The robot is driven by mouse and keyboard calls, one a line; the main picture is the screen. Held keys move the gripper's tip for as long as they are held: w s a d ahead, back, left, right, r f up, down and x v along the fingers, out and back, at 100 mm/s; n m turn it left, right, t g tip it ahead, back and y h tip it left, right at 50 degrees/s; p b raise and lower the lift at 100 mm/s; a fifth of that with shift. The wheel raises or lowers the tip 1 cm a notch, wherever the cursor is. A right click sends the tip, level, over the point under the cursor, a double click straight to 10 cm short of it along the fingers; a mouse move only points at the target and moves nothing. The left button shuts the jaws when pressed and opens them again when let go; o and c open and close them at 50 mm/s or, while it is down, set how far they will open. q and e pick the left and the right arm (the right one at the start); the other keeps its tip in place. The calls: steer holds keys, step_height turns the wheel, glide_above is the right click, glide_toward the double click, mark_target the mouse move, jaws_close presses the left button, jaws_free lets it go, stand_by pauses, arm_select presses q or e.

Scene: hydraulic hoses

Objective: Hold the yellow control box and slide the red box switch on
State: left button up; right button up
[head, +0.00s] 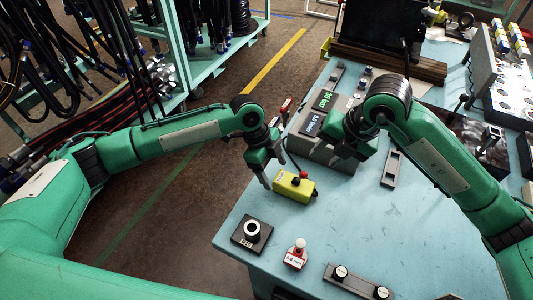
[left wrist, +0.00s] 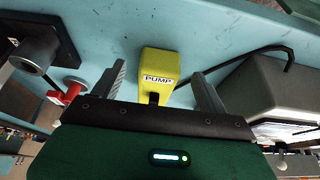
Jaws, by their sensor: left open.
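The yellow control box (head: 293,188) lies near the left edge of the blue table, with a red knob (head: 303,175) on its top in the head view. In the left wrist view the yellow box (left wrist: 158,70) bears a PUMP label and a small black part at its near end. My left gripper (head: 267,170) is open just above and left of the box; its fingers stand apart on either side of it in the wrist view, not visibly touching. My right gripper (head: 343,153) is over the grey display console; its fingers are too dark to read.
The grey console (head: 318,145) with two displays stands behind the yellow box. In front are a black block with a round fitting (head: 251,234), a red labelled piece (head: 295,258) and a dark bar with knobs (head: 355,281). A black cable runs from the box.

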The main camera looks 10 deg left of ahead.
mark_target(277, 175)
arm_select(q)
steer(key=shift+x, duration=1.65)
steer(key=c, duration=1.1)
arm_select(e)
steer(key=shift+c, duration=0.5)
steer(key=shift+w+d+f, duration=0.15)
steer(key=shift+d, duration=0.05)
jaws_close()
steer(key=w+d+f+n+g+y, duration=0.3)
steer(key=w+d+n+g+y, duration=0.1)
steer(key=d, duration=0.6)
steer(key=shift+w+d+f+n+g+y, duration=0.15)
steer(key=shift+w+n+g+y, duration=0.3)
steer(key=shift+w+n, duration=1)
steer(key=shift+s+n, duration=0.45)
steer(key=shift+s, duration=0.05)
